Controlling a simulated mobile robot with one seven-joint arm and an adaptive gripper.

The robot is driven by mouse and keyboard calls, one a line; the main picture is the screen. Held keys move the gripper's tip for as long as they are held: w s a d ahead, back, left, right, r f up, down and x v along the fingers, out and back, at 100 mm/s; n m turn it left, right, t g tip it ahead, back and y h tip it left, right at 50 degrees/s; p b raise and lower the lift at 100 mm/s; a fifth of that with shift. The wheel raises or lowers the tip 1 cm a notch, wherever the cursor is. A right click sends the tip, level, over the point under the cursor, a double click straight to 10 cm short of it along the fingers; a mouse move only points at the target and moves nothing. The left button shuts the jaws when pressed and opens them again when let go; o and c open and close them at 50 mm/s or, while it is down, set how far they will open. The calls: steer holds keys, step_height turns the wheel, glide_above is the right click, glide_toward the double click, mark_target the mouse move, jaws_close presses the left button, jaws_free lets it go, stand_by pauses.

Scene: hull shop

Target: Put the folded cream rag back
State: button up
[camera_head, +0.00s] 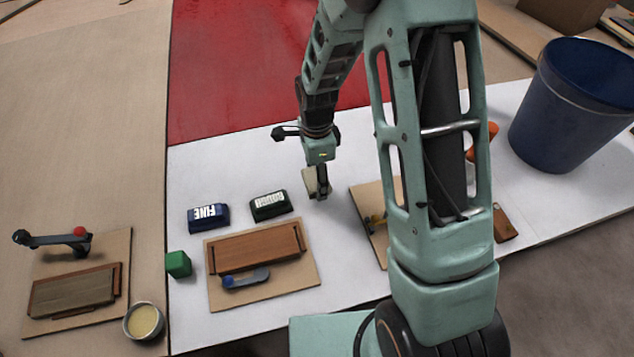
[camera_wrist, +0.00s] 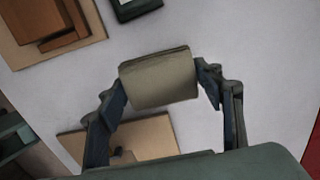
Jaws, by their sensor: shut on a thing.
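The folded cream rag (camera_wrist: 158,82) is between the fingers of my gripper (camera_wrist: 163,84) in the wrist view. The fingers are shut on its left and right ends. In the head view the rag (camera_head: 310,182) shows beside my gripper (camera_head: 321,190), over the white sheet to the right of the dark green GOUGH-like lettered block. I cannot tell whether the rag touches the sheet. My arm hides part of the white sheet to the right.
A blue FINE block (camera_head: 208,217), a dark green lettered block (camera_head: 270,206) and a green cube (camera_head: 178,264) stand left. A board with a wooden piece (camera_head: 262,290) lies before them. A blue bin (camera_head: 570,110) stands right. A bowl (camera_head: 144,321) sits front left.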

steer(key=shift+w+d+f, duration=0.1)
steer(key=shift+w+f, duration=0.15)
steer(key=shift+f, duration=1.65)
steer(key=shift+f, duration=0.25)
steer(key=o, duration=1.1)
steer(key=shift+r, duration=0.1)
step_height(320, 180, up, 12)
steer(key=shift+r, duration=0.2)
